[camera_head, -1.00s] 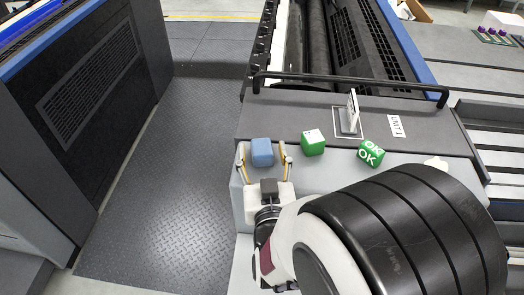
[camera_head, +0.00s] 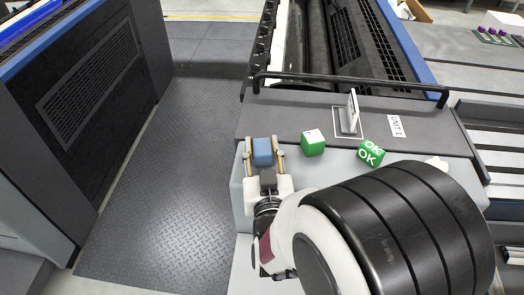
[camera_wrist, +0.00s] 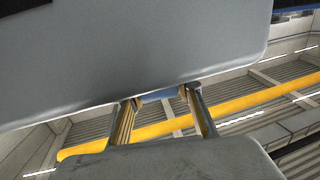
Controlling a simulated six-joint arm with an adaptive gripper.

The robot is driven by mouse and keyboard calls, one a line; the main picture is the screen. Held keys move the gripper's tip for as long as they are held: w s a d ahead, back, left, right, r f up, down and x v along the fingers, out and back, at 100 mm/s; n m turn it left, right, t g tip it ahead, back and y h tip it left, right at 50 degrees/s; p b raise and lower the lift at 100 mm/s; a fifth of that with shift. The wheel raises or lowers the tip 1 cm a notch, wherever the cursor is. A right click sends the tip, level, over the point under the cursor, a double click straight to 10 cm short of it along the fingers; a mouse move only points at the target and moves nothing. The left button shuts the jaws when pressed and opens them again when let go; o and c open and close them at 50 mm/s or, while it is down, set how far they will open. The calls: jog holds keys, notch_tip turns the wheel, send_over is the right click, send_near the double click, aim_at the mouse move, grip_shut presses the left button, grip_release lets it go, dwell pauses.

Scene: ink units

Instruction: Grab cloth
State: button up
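The blue cloth (camera_head: 263,151), a compact folded block, is at the left front edge of the grey console top. My gripper (camera_head: 263,148) comes from the front, with one finger along each side of the cloth. The fingers appear shut on it, with no clear gap at the tips. In the wrist view a strip of the blue cloth (camera_wrist: 160,95) shows between the fingertips. The rest is hidden there behind a grey surface. I cannot tell whether the cloth is lifted off the console.
A green cube (camera_head: 313,143) and a green cube marked OK (camera_head: 371,152) stand to the right of the cloth on the console (camera_head: 290,115). A small upright plate (camera_head: 352,112) stands behind them. A black rail (camera_head: 345,83) runs along the back. The walkway floor (camera_head: 180,190) at left is clear.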

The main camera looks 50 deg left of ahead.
aim_at(262, 146)
jog(key=shift+r, duration=0.1)
dwell(0.3)
jog(key=shift+r, duration=4.95)
